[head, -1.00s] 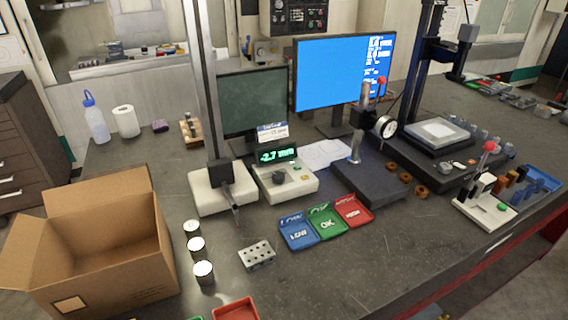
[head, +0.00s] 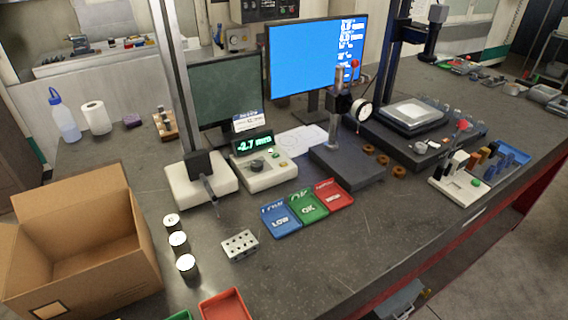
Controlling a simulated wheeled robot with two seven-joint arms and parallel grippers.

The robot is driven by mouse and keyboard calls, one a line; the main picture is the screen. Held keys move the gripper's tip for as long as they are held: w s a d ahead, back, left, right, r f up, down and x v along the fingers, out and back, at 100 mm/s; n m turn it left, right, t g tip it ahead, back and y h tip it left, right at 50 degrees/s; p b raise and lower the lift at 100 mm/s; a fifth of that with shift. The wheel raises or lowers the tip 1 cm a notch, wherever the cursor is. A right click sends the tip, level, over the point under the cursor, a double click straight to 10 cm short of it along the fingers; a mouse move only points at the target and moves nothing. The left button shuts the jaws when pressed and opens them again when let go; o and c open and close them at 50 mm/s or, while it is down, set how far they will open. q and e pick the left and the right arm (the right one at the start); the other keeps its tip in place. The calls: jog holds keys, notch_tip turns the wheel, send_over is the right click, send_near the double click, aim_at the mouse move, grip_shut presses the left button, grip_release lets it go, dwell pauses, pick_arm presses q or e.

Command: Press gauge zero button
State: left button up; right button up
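The gauge's control box (head: 265,173) stands on the grey workbench, left of centre in the head view. Its green display (head: 254,144) reads -2.7 mm. A dark knob (head: 257,165) and small buttons sit on its top face, too small to read. The gauge stand (head: 200,183), with a white base, a tall column and a thin probe, is just left of the box. A dial gauge (head: 362,115) is on a separate dark stand to the right. Neither of my grippers shows in the head view.
Blue, green and red trays (head: 307,208) lie in front of the box. A metal block with holes (head: 240,245), several small cylinders (head: 178,242) and an open cardboard box (head: 80,245) are nearer left. Two monitors stand behind. The bench front right of the block is clear.

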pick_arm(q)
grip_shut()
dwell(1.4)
